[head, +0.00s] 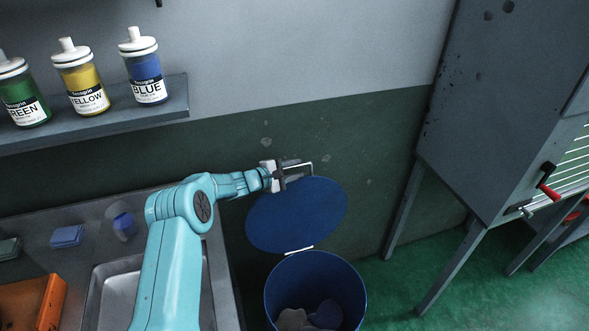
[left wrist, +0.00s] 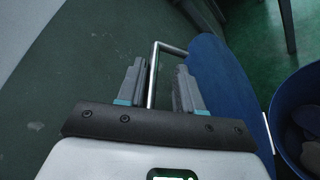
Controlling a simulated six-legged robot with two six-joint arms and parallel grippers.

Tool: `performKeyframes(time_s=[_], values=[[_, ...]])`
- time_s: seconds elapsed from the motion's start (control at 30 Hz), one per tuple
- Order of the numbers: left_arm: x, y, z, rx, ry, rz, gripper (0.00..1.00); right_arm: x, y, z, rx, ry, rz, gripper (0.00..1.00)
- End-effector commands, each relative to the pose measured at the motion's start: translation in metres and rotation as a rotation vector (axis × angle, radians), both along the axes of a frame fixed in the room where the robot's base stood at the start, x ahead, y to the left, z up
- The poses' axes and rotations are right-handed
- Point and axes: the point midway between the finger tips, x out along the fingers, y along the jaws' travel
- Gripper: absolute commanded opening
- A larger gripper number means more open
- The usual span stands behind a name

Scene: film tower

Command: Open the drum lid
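The blue drum (head: 315,290) stands on the floor at the bottom centre of the head view. Its round blue lid (head: 297,215) is swung up and back, joined to the drum rim by a pale hinge. A metal bar handle (head: 312,166) is at the lid's far edge. My left gripper (head: 292,172) is at this handle. In the left wrist view my left gripper (left wrist: 160,85) has its fingers apart, with the handle (left wrist: 153,72) between them and gaps visible. The lid (left wrist: 225,90) also shows there. My right gripper is out of view.
A metal sink counter (head: 100,220) is at the left, under a shelf (head: 110,125) with paint bottles. A grey cabinet on legs (head: 500,110) stands at the right. The green wall (head: 370,150) is close behind the lid. Green floor (head: 400,280) is clear right of the drum.

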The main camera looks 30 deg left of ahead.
Motion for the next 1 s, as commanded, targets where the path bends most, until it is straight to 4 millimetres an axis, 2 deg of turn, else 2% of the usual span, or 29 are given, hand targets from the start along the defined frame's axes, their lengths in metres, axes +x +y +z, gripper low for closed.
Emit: performKeyframes(time_s=[0.23,0.37,0.8,1.0], values=[[-0.002,0.001,0.001,0.001,-0.001,-0.001,0.38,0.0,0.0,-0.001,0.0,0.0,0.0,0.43],[-0.017,0.007,0.004,0.0,-0.001,0.001,0.38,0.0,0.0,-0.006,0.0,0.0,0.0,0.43],[-0.117,0.047,0.027,0.001,-0.002,0.002,0.38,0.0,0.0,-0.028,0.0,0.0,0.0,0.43],[-0.143,0.057,0.034,0.001,-0.001,0.001,0.38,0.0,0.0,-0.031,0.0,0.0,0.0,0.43]])
